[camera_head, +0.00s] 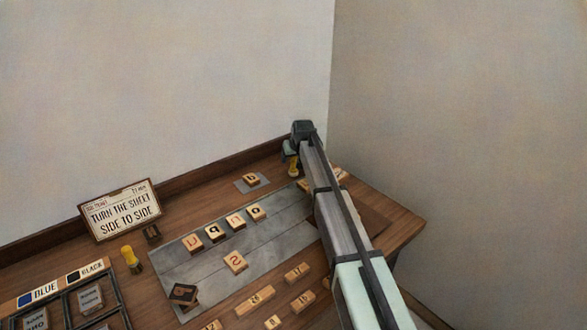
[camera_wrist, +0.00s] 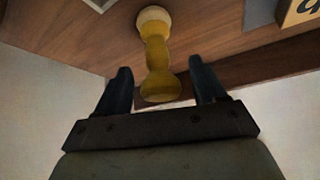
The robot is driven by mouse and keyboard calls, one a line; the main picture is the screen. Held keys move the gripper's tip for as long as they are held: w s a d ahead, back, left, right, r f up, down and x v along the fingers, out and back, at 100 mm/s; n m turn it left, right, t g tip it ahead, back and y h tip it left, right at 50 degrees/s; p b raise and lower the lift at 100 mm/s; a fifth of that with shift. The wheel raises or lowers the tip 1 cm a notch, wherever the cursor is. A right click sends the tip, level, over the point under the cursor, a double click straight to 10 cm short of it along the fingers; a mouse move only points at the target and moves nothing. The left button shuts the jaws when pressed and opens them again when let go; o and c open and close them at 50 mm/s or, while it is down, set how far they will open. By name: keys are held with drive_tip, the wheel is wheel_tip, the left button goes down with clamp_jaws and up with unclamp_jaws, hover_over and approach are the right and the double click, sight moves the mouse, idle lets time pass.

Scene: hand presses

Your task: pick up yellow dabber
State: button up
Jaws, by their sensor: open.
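A yellow dabber with a turned handle and a pale round end stands near the back edge of the desk, beneath my gripper (camera_head: 290,150) in the head view (camera_head: 293,167). In the wrist view the yellow dabber (camera_wrist: 157,55) lies between the two dark fingers of my gripper (camera_wrist: 159,72), its rounded handle end toward the palm. The fingers are open, with a visible gap on either side of the handle. A second yellow-handled tool (camera_head: 131,257) with a dark end stands at the left, beside the sign.
A grey slab (camera_head: 205,262) holds several wooden letter blocks. A small grey plate (camera_head: 240,187) with one block lies left of my gripper. A sign (camera_head: 120,210) stands at the back left. A dark tray (camera_head: 70,310) is at the lower left. A raised back ledge (camera_head: 215,172) borders the desk.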

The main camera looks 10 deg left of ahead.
drive_tip(key=shift+w+a+f, duration=0.15)
drive_tip(key=shift+w+f, duration=0.2)
drive_tip(key=shift+f, duration=0.25)
drive_tip(key=c, duration=1.2)
